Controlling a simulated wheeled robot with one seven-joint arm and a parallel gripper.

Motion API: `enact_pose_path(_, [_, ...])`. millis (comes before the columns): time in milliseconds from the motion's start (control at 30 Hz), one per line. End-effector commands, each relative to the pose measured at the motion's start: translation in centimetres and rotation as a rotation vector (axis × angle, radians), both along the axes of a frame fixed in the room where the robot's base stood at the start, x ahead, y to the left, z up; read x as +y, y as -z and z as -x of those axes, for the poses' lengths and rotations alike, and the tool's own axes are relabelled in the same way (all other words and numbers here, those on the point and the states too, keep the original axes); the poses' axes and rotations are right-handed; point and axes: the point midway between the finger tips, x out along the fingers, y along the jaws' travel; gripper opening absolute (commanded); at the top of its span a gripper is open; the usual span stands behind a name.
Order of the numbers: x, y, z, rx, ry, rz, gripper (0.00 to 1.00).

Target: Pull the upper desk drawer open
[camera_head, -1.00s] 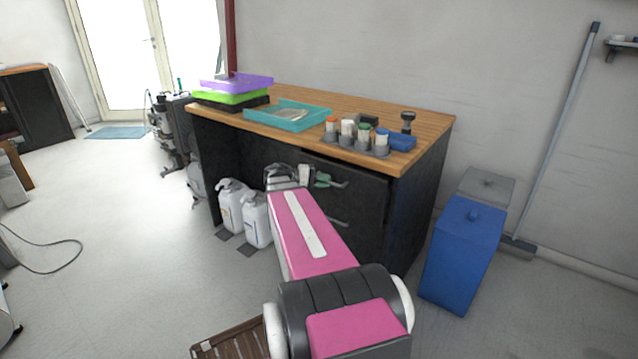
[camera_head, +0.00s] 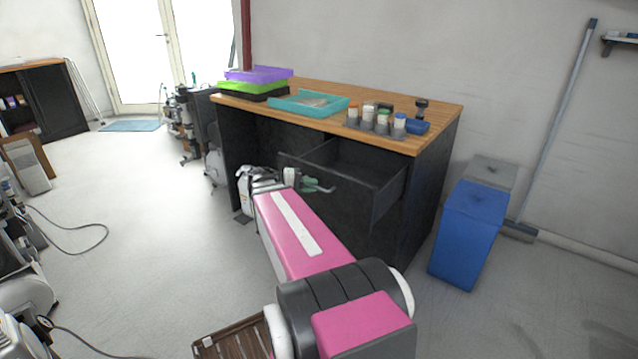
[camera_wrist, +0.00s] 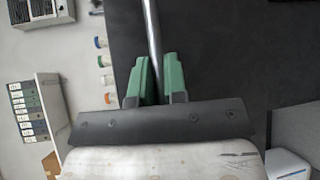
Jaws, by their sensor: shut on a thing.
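The upper desk drawer (camera_head: 340,188) stands pulled out from the dark desk, and its empty inside shows from above in the head view. Its metal bar handle (camera_wrist: 152,30) runs between the green fingers of my gripper (camera_wrist: 157,88) in the wrist view. My gripper also shows at the drawer front in the head view (camera_head: 315,185), shut on the handle. The dark drawer front (camera_wrist: 215,60) fills much of the wrist view. My pink arm hides the lower part of the desk.
The wooden desk top (camera_head: 370,97) holds a teal tray (camera_head: 308,104), stacked trays (camera_head: 255,82) and a rack of bottles (camera_head: 375,125). A blue bin (camera_head: 467,235) stands right of the desk. Open floor (camera_head: 140,230) lies to the left.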

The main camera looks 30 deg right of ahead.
Motion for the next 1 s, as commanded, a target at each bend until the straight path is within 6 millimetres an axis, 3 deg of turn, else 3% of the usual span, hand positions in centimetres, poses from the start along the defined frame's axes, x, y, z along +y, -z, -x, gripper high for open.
enact_pose_path(433, [0.8, 0.06, 0.05, 0.0, 0.001, -0.002, 0.0])
enact_pose_path(500, [0.79, 0.07, 0.05, 0.0, 0.002, -0.002, 0.29])
enact_pose_path(533, [0.79, 0.06, 0.05, -0.001, 0.001, -0.002, 0.38])
enact_pose_path(1000, [0.85, -0.08, -0.08, 0.0, 0.0, 0.0, 0.38])
